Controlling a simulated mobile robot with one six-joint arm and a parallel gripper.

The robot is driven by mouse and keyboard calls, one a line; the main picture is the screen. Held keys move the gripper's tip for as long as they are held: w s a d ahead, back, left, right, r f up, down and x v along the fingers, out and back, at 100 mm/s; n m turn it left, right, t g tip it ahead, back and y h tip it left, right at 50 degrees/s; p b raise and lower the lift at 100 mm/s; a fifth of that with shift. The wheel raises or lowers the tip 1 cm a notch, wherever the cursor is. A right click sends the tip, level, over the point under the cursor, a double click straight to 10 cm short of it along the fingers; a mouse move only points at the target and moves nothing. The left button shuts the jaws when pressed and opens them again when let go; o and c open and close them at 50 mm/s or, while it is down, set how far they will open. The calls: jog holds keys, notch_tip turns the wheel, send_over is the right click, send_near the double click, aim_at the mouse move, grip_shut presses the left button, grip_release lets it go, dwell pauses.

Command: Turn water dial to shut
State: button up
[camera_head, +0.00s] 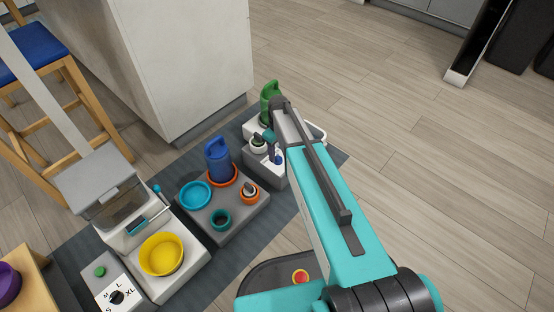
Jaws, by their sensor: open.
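My arm reaches from the lower right toward the back of the mat. My gripper (268,136) is at its far end, small and partly hidden by my own arm, beside a grey-and-white unit (262,168) with a green bottle (269,98) behind it. A round pale knob with a dark top (258,145) on that unit is just left of my gripper. I cannot tell whether they touch. An orange-ringed knob (250,193) sits on the grey station that carries a blue bottle (218,160). No label shows which knob is the water dial, and neither setting is readable.
A cyan bowl (195,194) and a small teal cup (221,220) sit on the grey station. A feeder with a yellow bowl (161,254) and an S-to-XL dial (116,297) stand nearer. A white cabinet (180,60) rises behind.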

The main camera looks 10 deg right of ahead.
aim_at(277, 157)
jog(key=shift+f+b, duration=0.55)
jog(key=shift+f, duration=1.25)
jog(key=c, duration=1)
jog(key=shift+a, duration=0.25)
jog(key=shift+c, duration=0.2)
jog(key=shift+d, duration=0.15)
